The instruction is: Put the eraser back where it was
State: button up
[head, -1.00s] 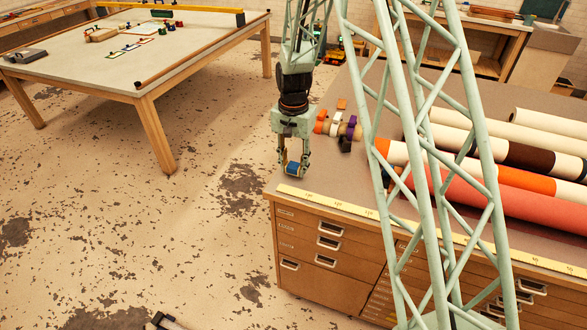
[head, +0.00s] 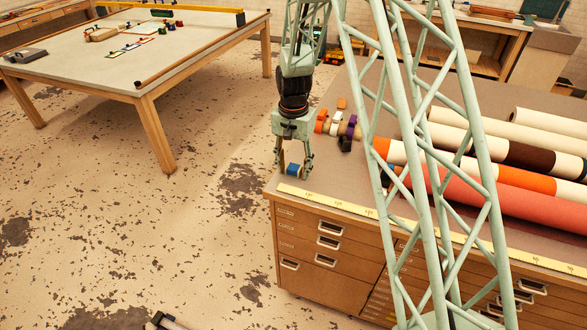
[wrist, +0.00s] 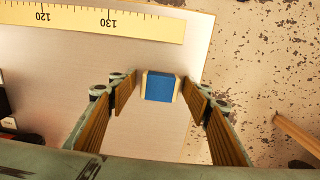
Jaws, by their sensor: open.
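The eraser (head: 292,169), a small block with a blue band and pale ends, rests on the grey-brown cabinet top near its left front corner. It also shows in the wrist view (wrist: 160,87), lying between and a little beyond my fingertips. My gripper (head: 293,172) is open above the cabinet top, with its fingers on either side of the eraser. In the wrist view my gripper (wrist: 161,92) shows gaps between its fingers and the eraser.
A yellow ruler (head: 325,201) runs along the cabinet top's front edge, close to the eraser. Small coloured rolls (head: 337,124) and a dark object (head: 345,144) stand behind to the right. Large rolls (head: 480,195) lie further right. The cabinet's left edge is near.

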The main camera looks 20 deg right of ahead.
aim_at(294, 167)
jog(key=shift+r, duration=0.15)
notch_tip(294, 167, up, 12)
jog(key=shift+p, duration=0.3)
dwell(0.6)
dwell(0.8)
